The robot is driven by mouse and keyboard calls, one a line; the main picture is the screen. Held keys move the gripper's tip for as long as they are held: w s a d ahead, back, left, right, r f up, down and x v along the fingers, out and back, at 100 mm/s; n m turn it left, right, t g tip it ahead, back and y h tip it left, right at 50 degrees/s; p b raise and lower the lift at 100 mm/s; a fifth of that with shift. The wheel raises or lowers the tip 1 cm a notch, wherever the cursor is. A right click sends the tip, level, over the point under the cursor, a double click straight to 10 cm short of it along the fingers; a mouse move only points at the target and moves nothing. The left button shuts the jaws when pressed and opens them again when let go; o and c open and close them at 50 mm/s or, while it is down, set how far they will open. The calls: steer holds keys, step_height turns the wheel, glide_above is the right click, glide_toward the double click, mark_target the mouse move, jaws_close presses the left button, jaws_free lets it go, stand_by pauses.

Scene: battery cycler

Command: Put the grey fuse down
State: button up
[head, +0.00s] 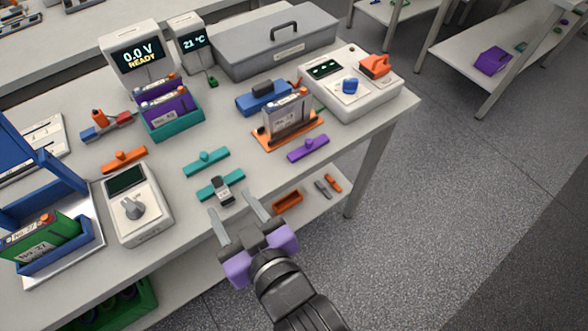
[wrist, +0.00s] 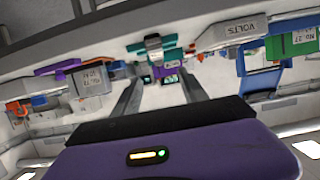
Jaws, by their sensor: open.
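The grey fuse (head: 222,188) is a small light-and-dark block at the middle of a teal bar-shaped holder (head: 207,193) near the table's front edge. It appears to rest across this holder; whether it is fully seated cannot be told. My gripper (head: 230,203) is open and empty, its two fingers spread just in front of the fuse at the table edge, apart from it. In the wrist view my fingers (wrist: 162,82) stand apart with nothing between them. There the teal holder (wrist: 172,54) shows beyond the tips with a dark piece on it.
A second teal bar (head: 206,161) lies behind, and a purple bar (head: 308,149) to the right. A meter with a knob (head: 132,208) stands left. A battery stands in an orange holder (head: 270,141). A lower shelf holds an orange tray (head: 287,202) and small parts.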

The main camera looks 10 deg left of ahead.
mark_target(225, 197)
steer(key=shift+h, duration=0.5)
steer(key=w+a+f, duration=0.4)
steer(key=f, duration=0.1)
steer(key=shift+w+a+f+p, duration=0.1)
steer(key=shift+a+f+p, duration=0.15)
steer(key=shift+p, duration=0.1)
steer(key=shift+c, duration=0.2)
steer(key=shift+r, duration=0.1)
jaws_close()
